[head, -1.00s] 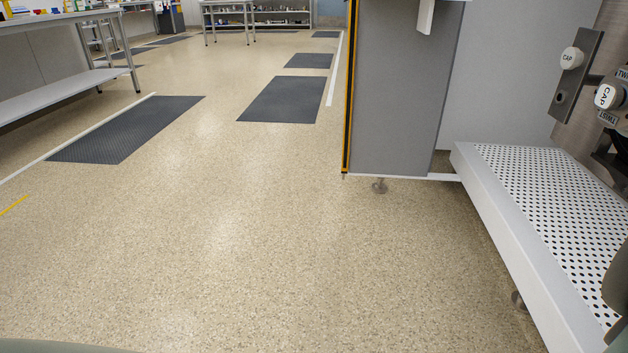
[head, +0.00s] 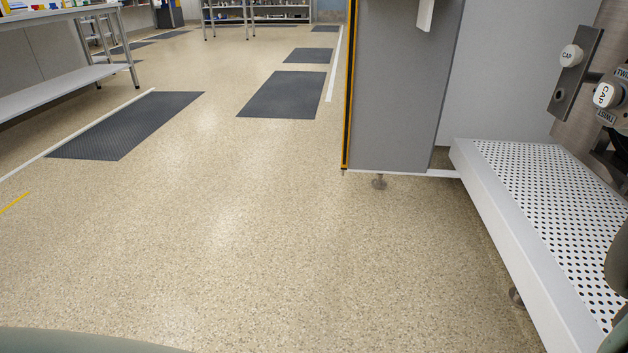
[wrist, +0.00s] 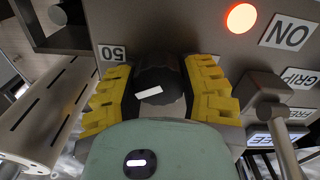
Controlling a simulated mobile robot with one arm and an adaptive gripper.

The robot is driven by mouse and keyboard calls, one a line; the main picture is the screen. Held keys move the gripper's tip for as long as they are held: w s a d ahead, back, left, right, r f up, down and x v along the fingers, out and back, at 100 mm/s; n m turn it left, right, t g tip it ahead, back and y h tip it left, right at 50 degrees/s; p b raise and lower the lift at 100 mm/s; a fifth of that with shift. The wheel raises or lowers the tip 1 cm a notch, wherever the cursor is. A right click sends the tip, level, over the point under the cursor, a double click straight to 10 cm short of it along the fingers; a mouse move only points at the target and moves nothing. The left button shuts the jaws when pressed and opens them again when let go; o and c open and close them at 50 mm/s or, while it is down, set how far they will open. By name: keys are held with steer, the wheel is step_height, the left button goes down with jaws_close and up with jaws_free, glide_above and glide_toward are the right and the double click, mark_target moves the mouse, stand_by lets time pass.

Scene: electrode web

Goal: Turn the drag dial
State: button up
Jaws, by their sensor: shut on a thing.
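In the wrist view, a dark, scalloped round dial (wrist: 158,76) with a white mark on its face sits on a grey-brown panel. My gripper (wrist: 160,88) has its yellow padded fingers on both sides of the dial and is shut on it. The white mark is tilted, its right end higher. A label reading "50" (wrist: 112,52) is on the panel, upside down, left of the dial. The fingers and my green gripper body hide the dial's lower side. In the head view neither the dial nor the gripper's fingers can be made out.
A lit orange-red lamp (wrist: 241,17) and an "ON" label (wrist: 288,34) are at the upper right of the panel. A grey lever (wrist: 278,118) stands close right of my gripper. Open floor lies left.

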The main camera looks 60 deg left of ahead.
steer(key=shift+f, duration=0.2)
steer(key=o, duration=1.2)
steer(key=shift+r, duration=0.15)
steer(key=shift+s+a+f, duration=0.2)
steer(key=shift+a+f, duration=0.2)
steer(key=shift+a, duration=0.1)
steer(key=shift+r+v, duration=0.2)
steer(key=shift+v, duration=1.45)
steer(key=shift+r+v, duration=0.2)
steer(key=shift+v, duration=1.45)
steer(key=shift+s+d, duration=0.1)
steer(key=shift+d, duration=0.05)
